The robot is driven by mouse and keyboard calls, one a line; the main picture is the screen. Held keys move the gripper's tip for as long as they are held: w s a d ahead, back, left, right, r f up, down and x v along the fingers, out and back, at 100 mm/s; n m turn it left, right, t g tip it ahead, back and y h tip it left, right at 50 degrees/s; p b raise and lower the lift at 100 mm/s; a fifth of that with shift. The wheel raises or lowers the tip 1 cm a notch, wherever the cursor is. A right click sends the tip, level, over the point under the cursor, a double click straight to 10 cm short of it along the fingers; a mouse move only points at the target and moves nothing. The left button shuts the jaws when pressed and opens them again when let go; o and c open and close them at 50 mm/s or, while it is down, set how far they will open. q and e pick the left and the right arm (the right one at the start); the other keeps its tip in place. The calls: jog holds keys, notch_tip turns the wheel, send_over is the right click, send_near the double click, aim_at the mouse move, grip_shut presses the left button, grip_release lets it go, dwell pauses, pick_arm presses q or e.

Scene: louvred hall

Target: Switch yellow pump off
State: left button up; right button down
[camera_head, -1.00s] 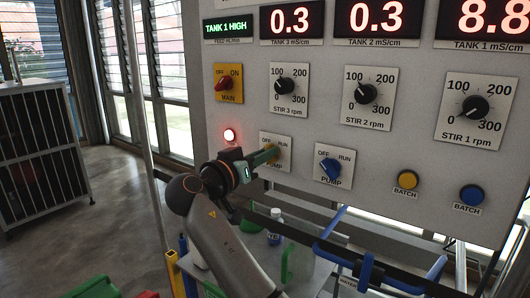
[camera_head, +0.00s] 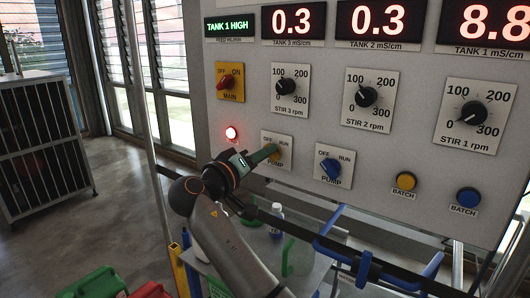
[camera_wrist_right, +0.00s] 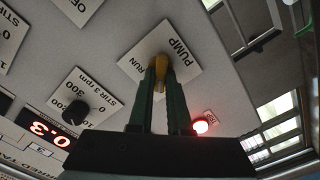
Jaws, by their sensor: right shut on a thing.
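The yellow pump switch sits on a white plate (camera_head: 289,139) marked OFF, RUN and PUMP, on the grey panel. My right gripper (camera_head: 272,152) reaches it from the lower left, with its green fingers at the plate. In the right wrist view the yellow knob (camera_wrist_right: 163,61) shows between the two fingertips (camera_wrist_right: 163,68), which are shut on it. The fingers hide most of the knob in the head view, so I cannot tell which word it points to. In the wrist view RUN is readable and OFF is hidden. My left gripper is not in view.
A blue pump switch (camera_head: 331,168) sits to the right. A lit red lamp (camera_head: 231,133) is to the left and the red main switch (camera_head: 226,82) above it. Yellow (camera_head: 405,181) and blue (camera_head: 468,197) batch buttons are further right. Blue pipework (camera_head: 362,270) runs below the panel.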

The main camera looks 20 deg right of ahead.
jog(key=shift+r, duration=0.1)
jog(key=c, duration=0.9)
grip_release()
jog(key=shift+o, duration=0.2)
